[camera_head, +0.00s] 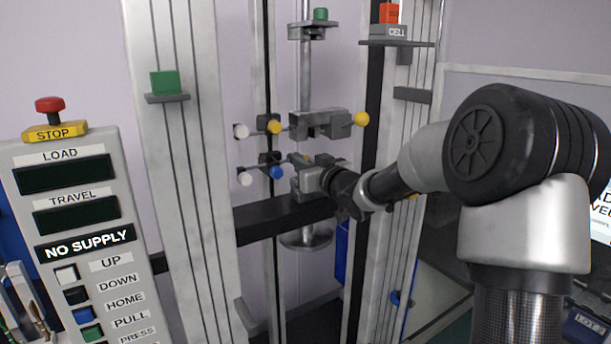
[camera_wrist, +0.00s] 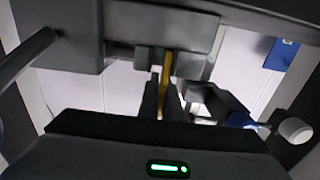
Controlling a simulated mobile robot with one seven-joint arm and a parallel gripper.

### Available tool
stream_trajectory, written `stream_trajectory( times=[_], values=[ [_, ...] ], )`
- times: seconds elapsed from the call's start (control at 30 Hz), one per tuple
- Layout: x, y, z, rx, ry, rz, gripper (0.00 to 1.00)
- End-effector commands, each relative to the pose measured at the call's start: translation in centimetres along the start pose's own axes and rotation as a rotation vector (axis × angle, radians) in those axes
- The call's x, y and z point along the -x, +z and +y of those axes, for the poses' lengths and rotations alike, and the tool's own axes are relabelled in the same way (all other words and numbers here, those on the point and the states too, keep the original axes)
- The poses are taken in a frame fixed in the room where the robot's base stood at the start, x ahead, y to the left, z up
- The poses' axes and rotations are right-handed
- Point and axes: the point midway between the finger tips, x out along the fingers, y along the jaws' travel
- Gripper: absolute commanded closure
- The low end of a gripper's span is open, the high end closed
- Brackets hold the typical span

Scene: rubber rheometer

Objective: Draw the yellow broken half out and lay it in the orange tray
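The yellow broken half (camera_wrist: 167,72) shows in the wrist view as a thin upright strip below the upper grip (camera_wrist: 165,27). My gripper (camera_wrist: 164,98) has its two dark fingers close on either side of this strip, with no clear gap, and looks shut on it. The strip's upper end meets the grip's jaws; whether they clamp it is unclear. In the head view my gripper (camera_head: 318,180) is at the lower grip, under the upper grip (camera_head: 320,124), and hides the strip. The orange tray is not in view.
Two frame columns (camera_head: 185,150) flank the grips. White, yellow and blue knobs stick out beside them, including a yellow one (camera_head: 361,118) and a blue one (camera_head: 276,172). A control panel (camera_head: 85,240) reading NO SUPPLY stands at the left. A dark crossbeam (camera_head: 285,217) runs behind.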

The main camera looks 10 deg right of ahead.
Motion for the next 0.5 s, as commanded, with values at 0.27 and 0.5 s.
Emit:
stream_trajectory(
  times=[0.27,0.5],
  values=[
    [1.4,-0.1,0.1,0.002,0.001,0.0,1.0],
    [2.9,-0.1,0.1,0.001,0.001,0.0,1.0]
  ],
)
